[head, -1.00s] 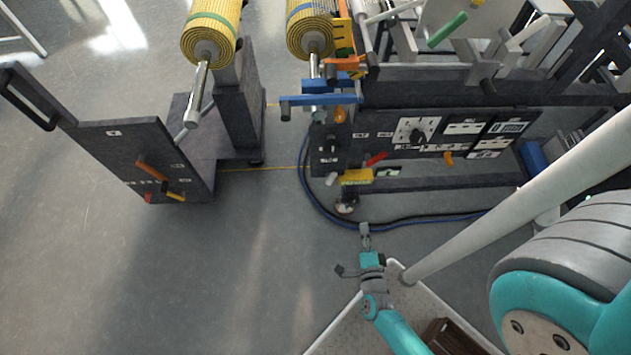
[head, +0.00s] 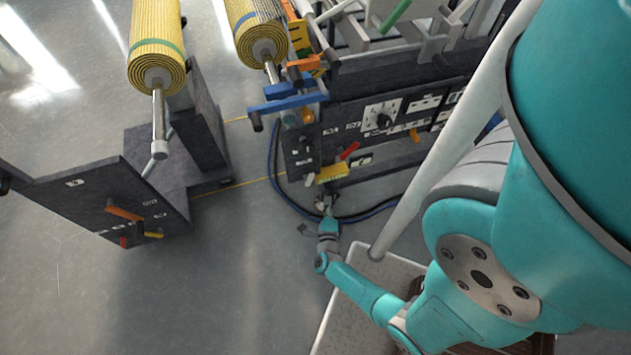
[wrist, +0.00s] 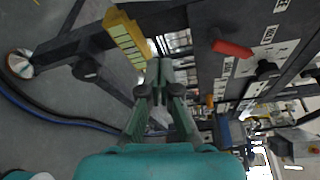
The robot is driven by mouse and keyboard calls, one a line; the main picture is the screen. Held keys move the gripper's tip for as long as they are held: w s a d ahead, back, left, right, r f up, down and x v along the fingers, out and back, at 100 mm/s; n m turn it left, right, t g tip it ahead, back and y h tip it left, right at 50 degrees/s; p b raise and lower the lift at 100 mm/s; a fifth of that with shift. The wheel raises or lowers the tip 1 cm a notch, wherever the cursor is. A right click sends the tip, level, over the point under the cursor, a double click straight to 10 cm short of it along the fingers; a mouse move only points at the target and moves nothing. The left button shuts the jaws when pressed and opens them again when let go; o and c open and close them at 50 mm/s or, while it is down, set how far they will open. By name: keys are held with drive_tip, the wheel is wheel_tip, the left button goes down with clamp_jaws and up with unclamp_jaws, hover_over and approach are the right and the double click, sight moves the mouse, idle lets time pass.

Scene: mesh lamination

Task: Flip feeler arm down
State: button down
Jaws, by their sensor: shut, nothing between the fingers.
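No part is labelled as the feeler arm, so I cannot tell for certain which one it is. The part nearest my gripper is a yellow block (head: 332,173) low on the front of the dark machine frame. In the wrist view the yellow block (wrist: 125,38) extends from upper left toward the fingertips. My gripper (head: 325,202) is just below this block in the head view. In the wrist view my gripper (wrist: 159,66) is shut and empty, its tips close to the block's lower end. I cannot tell whether they touch.
A red lever (head: 349,151) sits above the yellow block on the control panel. Blue bars (head: 290,100) stick out higher up. A dark stand with a yellow mesh roll (head: 158,45) is at left. A hose (head: 275,175) curves along the floor. Open floor lies at lower left.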

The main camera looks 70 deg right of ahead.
sight(309, 176)
drive_tip(key=w+d, duration=0.6)
drive_tip(key=shift+w+d, duration=0.3)
drive_tip(key=shift+d, duration=0.1)
idle(0.7)
